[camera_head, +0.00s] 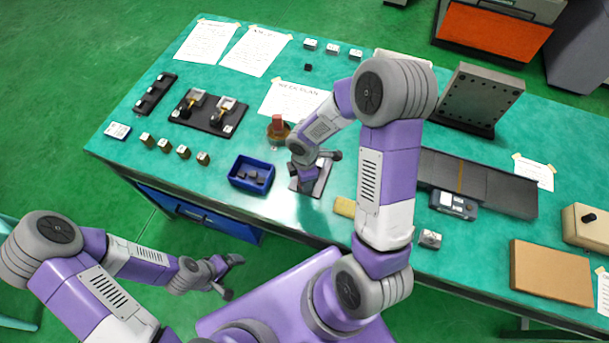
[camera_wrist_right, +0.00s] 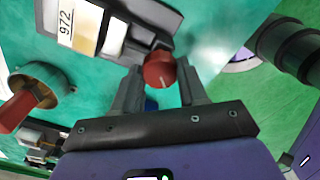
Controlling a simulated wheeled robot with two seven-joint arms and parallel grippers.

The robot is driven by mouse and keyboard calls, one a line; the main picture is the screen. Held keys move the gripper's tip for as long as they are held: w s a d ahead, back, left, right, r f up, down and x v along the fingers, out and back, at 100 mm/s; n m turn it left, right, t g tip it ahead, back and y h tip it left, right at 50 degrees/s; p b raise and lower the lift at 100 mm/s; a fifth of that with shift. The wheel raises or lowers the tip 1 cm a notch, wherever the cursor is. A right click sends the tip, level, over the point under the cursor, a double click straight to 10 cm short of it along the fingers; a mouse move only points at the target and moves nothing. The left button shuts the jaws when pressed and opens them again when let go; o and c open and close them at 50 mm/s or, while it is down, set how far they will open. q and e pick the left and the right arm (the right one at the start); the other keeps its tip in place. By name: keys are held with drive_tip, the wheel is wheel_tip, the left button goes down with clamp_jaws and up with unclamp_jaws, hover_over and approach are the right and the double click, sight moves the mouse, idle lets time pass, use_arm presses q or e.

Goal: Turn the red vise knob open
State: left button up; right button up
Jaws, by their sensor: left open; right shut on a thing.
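The red vise knob (camera_wrist_right: 160,70) shows in the right wrist view, round with a pale line on its face. It sits at the edge of the dark vise (camera_wrist_right: 165,18). My right gripper (camera_wrist_right: 158,88) is shut on the knob, one finger on each side. In the head view my right gripper (camera_head: 305,182) is low over the vise (camera_head: 322,178), and hides the knob there. A pale block labelled 972 (camera_wrist_right: 80,25) is on the vise. My left gripper (camera_head: 229,275) is open and empty, off the table's front edge.
A blue bin (camera_head: 252,173) with dark pieces stands left of the vise. A red-handled thing in a round brass-coloured holder (camera_head: 277,130) stands behind it. A small control box (camera_head: 453,204) and a dark slab (camera_head: 480,180) lie to the right.

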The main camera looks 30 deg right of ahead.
drive_tip(key=n+p, duration=0.2)
drive_tip(key=n, duration=0.2)
drive_tip(key=shift+r+n, duration=0.1)
drive_tip(key=shift+n, duration=0.2)
drive_tip(key=shift+n+p, duration=0.95)
drive_tip(key=shift+n, duration=1.05)
drive_tip(key=o, duration=1.1)
drive_tip(key=shift+c, duration=0.2)
wheel_tip(320, 180, up, 8)
drive_tip(key=shift+f+p, duration=0.25)
drive_tip(key=shift+p, duration=0.9)
